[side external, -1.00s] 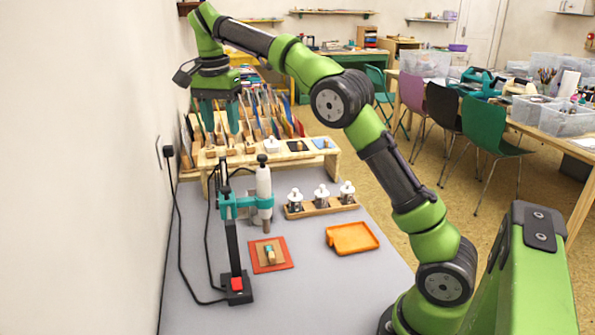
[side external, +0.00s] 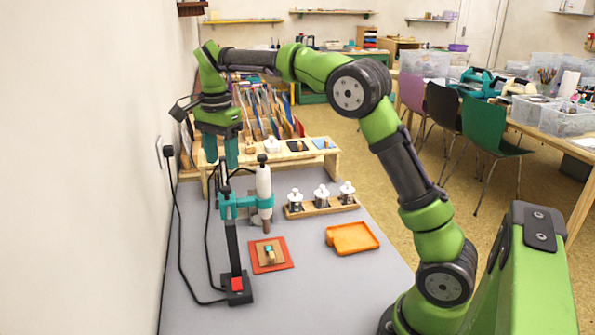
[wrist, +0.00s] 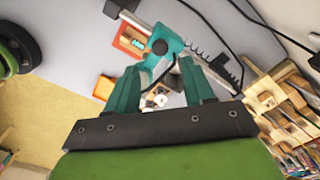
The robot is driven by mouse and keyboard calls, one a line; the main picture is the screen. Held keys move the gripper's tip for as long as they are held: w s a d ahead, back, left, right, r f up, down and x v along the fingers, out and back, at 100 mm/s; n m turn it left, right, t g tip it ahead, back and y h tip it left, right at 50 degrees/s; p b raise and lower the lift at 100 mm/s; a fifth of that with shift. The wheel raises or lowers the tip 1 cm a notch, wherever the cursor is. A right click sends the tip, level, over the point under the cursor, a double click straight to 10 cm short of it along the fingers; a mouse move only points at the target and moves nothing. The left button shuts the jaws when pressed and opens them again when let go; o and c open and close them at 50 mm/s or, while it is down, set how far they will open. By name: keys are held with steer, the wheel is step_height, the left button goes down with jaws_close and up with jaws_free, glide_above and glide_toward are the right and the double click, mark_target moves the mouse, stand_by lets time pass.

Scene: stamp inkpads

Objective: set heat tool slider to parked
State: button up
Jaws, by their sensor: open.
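The heat tool (side external: 263,182) has a pale upright body with a dark top and a brown lower end. A teal slider bracket (side external: 240,203) holds it on a black post (side external: 233,243) with a red-topped foot. In the wrist view, the teal bracket (wrist: 166,32) with a round black knob lies beyond my fingertips, beside a toothed rail (wrist: 200,48). My gripper (side external: 219,162) is open, with its teal fingers pointing down, above and slightly left of the heat tool. Its fingers also show in the wrist view (wrist: 160,82). I cannot tell exactly how far they are from the bracket.
A wooden rack (side external: 318,161) with pads stands behind the heat tool. A stand of several bottles (side external: 322,208) and an orange tray (side external: 352,238) are to the right. A red mat (side external: 284,265) with a stamp lies in front. Black cords (side external: 178,265) run along the left.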

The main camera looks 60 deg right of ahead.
mark_target(226, 187)
step_height(226, 187, down, 7)
steer(key=shift+f, duration=0.1)
stand_by(0.3)
jaws_close()
